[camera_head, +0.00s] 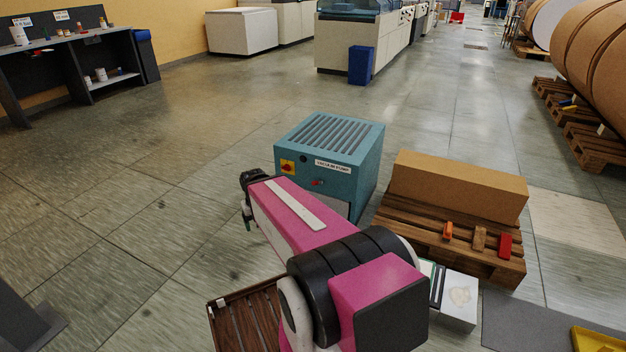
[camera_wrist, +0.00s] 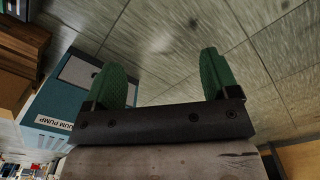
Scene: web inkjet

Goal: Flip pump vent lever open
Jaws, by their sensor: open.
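The vacuum pump (camera_head: 330,150) is a teal box with a slatted top and a "VACUUM PUMP" label, on the floor ahead of me. A small red lever (camera_head: 318,183) sits on its front face beside a yellow-and-red switch (camera_head: 287,167). In the wrist view the pump (camera_wrist: 57,103) is at the left, turned on its side, and I cannot make out the lever there. My gripper (camera_wrist: 165,80) is open, with green fingers apart and nothing between them. In the head view my arm covers the pump's lower front, and a green fingertip shows at the arm's far left end.
A wooden pallet (camera_head: 440,228) with a long brown box (camera_head: 458,187) stands right of the pump. A slatted brown crate (camera_head: 250,318) and a white box (camera_head: 459,300) lie close to my arm. The floor left of the pump is clear.

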